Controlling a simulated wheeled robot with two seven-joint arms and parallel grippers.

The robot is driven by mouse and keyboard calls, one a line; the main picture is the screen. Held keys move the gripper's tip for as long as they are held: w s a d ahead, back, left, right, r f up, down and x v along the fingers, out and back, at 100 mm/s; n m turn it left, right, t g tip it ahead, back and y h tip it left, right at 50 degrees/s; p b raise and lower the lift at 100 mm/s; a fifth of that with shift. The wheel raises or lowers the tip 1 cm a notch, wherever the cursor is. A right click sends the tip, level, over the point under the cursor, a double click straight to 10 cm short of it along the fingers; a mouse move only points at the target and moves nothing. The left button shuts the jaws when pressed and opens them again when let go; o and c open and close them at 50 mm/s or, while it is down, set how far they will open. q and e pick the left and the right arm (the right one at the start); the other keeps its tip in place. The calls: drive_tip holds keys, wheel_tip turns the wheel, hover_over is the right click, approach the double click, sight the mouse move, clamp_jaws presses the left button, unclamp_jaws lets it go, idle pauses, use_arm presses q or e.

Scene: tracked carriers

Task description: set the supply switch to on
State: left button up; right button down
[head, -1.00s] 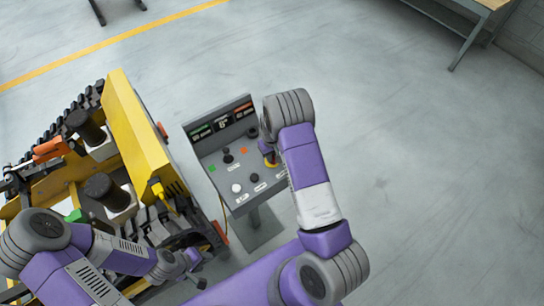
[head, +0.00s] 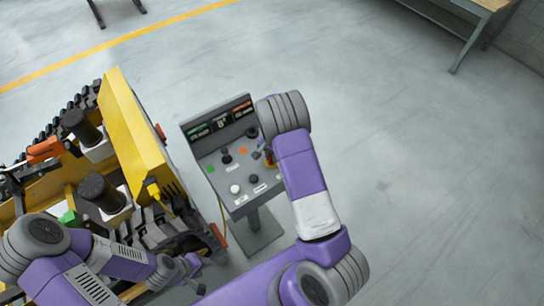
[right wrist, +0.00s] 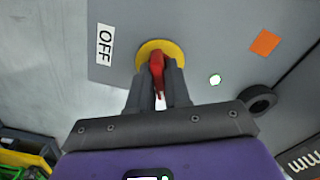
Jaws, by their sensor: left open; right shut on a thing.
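The supply switch is a red handle (right wrist: 157,72) on a yellow disc (right wrist: 172,47), set in the grey face of the control panel (head: 216,178). In the right wrist view an OFF label (right wrist: 104,44) is left of the disc; no ON label can be read. My right gripper (right wrist: 160,98) is shut on the red handle, its dark fingers on both sides. In the head view my right gripper (head: 268,158) is small and partly hidden by its arm. My left gripper (head: 194,270) is open and empty, low beside the yellow machine.
The panel also carries a black knob (head: 254,179), a white button (head: 235,189), and an orange square (right wrist: 265,42). A small pale light (right wrist: 215,80) shows near the switch. A yellow tracked carrier (head: 135,130) stands close left of the panel.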

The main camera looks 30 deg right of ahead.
drive_tip(key=m, duration=0.5)
drive_tip(key=shift+m, duration=0.3)
idle(0.4)
drive_tip(key=c, duration=1.2)
unclamp_jaws()
drive_tip(key=shift+o, duration=0.2)
drive_tip(key=shift+r, duration=0.15)
wheel_tip(320, 180, up, 7)
drive_tip(key=shift+r, duration=0.2)
